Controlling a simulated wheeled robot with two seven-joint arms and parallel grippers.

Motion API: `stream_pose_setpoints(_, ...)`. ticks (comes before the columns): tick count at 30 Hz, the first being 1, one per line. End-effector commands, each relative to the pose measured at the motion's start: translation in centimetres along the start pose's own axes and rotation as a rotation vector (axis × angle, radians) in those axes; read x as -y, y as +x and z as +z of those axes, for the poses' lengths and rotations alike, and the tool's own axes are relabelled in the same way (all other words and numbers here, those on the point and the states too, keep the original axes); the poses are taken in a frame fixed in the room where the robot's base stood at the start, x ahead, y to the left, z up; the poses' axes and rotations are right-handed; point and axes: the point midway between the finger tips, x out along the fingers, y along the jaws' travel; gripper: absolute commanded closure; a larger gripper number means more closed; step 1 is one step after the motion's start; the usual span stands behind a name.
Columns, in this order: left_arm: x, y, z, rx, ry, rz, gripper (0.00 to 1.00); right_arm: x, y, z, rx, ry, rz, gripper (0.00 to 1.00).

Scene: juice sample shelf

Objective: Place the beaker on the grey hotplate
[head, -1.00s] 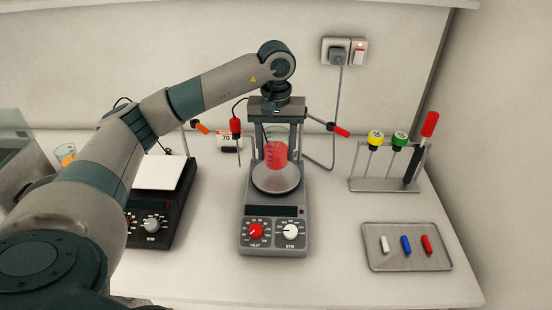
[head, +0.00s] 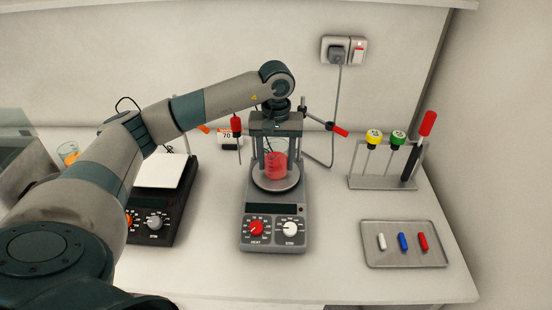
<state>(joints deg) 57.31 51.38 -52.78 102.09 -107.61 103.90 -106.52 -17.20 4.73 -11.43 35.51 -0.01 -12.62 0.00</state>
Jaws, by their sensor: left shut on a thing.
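The beaker (head: 276,166) is clear glass with red liquid in its lower part. It is upright over the round plate of the grey hotplate (head: 275,216), and its base looks to be at or very near that plate; exact contact is hard to tell. My left gripper (head: 275,150) comes down from above with a finger on each side of the beaker and is shut on it. The hotplate has a red knob and a white knob on its front. My right gripper is not in view.
A black hotplate with a white top (head: 160,172) stands at the left. A clamp stand with a red-handled clamp (head: 339,131) is behind the grey hotplate. A tool rack (head: 382,183) and a metal tray (head: 376,258) with small bars stand at the right.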

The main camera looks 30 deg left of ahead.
Motion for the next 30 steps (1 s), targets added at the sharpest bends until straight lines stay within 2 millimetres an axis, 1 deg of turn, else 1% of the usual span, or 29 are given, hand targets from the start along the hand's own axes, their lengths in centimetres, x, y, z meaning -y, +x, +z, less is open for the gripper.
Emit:
stream_pose_setpoints(5,0.0,0.3,0.0,-0.001,0.0,0.001,0.77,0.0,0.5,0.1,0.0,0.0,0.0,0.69)
stream_pose_setpoints(6,0.0,0.2,0.0,0.0,0.0,0.0,0.43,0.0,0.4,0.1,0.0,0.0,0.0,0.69)
stream_pose_setpoints(8,0.0,0.2,0.0,0.0,0.0,0.0,0.29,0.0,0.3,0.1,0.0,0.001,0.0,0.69)
stream_pose_setpoints(17,0.0,0.2,0.0,0.0,0.0,0.0,0.29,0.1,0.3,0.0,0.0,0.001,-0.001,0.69)
stream_pose_setpoints(23,0.0,-0.2,0.0,0.0,0.0,0.001,0.29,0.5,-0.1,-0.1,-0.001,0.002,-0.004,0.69)
stream_pose_setpoints(26,-0.1,-0.9,-0.1,-0.002,-0.001,0.002,0.29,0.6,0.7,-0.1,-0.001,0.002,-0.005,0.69)
stream_pose_setpoints(30,0.0,-2.6,-0.1,-0.003,-0.001,0.002,0.29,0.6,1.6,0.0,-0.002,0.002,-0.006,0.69)
